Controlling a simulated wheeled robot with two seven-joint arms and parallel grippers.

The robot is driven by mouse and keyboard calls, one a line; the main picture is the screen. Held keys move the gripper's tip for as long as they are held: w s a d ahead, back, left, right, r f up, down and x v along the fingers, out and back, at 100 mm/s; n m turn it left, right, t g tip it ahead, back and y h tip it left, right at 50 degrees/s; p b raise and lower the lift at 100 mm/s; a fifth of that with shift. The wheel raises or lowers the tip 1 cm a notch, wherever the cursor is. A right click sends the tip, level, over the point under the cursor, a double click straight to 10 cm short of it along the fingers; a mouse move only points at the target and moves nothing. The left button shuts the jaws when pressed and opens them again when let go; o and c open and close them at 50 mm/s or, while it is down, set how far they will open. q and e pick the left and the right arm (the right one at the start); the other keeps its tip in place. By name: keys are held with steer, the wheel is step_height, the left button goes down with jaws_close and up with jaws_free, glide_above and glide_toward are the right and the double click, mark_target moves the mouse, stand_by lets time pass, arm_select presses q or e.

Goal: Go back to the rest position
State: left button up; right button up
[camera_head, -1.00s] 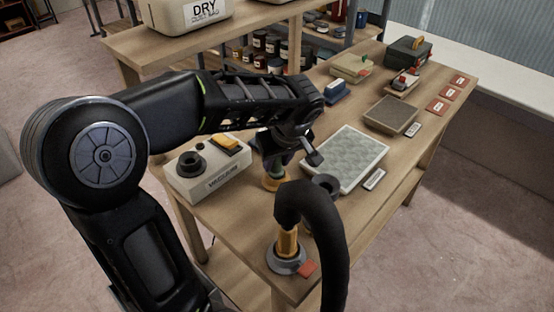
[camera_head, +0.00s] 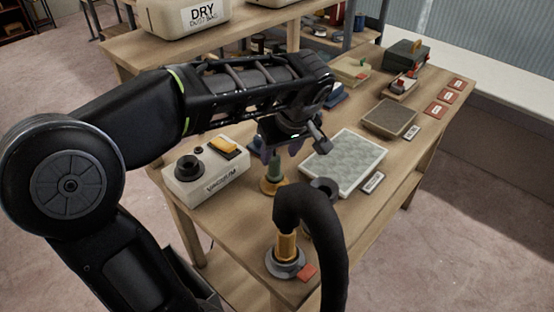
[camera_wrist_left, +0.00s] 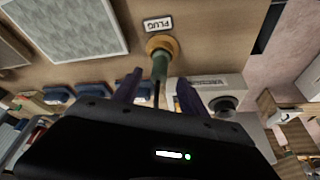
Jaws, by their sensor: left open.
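My left gripper (camera_head: 281,150) is open and empty above the bench, just over a green plug in the head view. The plug (camera_head: 274,168) stands upright in a round tan base. In the left wrist view my two dark fingers (camera_wrist_left: 157,90) are spread, and the green plug (camera_wrist_left: 160,65) shows beyond the gap between them, with a "PLUG" label (camera_wrist_left: 158,24) near its base. My right gripper is not in view.
A white vacuum box (camera_head: 208,178) stands left of the plug. A black hose (camera_head: 322,220) with a brass end arches up at the bench's front. A grey textured panel (camera_head: 345,160) lies to the right. Dry dust bag bin (camera_head: 185,15) sits on the shelf behind.

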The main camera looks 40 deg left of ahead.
arm_select(q)
steer(key=shift+s+d+r, duration=0.1)
steer(key=shift+d+r, duration=0.1)
steer(key=shift+r, duration=0.45)
